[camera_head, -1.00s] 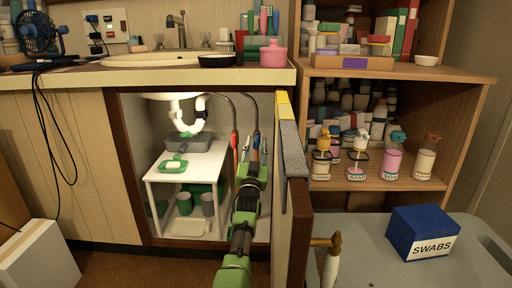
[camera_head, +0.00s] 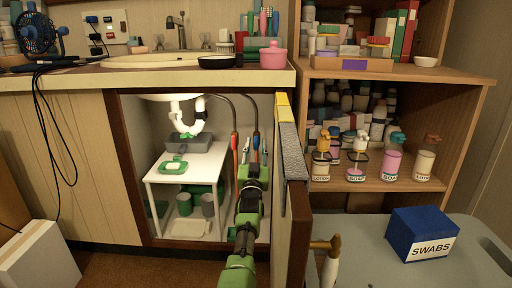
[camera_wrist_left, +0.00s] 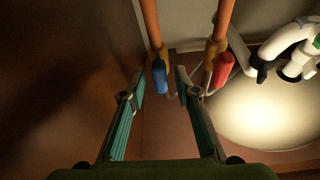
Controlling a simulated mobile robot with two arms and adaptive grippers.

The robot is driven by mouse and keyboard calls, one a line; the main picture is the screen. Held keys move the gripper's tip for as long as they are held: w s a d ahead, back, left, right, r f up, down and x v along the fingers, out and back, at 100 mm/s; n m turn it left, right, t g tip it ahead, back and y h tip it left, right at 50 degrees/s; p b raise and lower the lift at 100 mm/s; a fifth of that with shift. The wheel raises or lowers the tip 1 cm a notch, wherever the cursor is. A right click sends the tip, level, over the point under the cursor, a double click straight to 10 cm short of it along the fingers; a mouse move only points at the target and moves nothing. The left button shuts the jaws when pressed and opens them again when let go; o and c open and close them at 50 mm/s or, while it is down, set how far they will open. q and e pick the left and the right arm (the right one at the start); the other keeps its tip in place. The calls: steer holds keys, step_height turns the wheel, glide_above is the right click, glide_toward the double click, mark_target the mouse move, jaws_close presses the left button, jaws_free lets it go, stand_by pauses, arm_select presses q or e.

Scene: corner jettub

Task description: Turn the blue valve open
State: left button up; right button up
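The blue valve (camera_wrist_left: 159,77) hangs on an orange-brown pipe in the left wrist view, between the two fingertips of my left gripper (camera_wrist_left: 161,82). I see no clear contact with either finger. In the head view the blue valve (camera_head: 256,140) shows small on the right hose under the sink. My left gripper (camera_head: 250,160) reaches into the open cabinet just below it and is open. A red valve (camera_wrist_left: 222,70) hangs to the right, outside the right finger; it also shows in the head view (camera_head: 235,141). My right gripper is not in view.
The open cabinet door (camera_head: 292,190) stands close to the right of my left arm. A white shelf table (camera_head: 200,163) with a green soap dish stands left of it. A white drain pipe (camera_wrist_left: 285,45) is at the right of the wrist view.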

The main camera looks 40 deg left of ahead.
arm_select(q)
steer(key=v, duration=1.2)
steer(key=shift+f, duration=0.1)
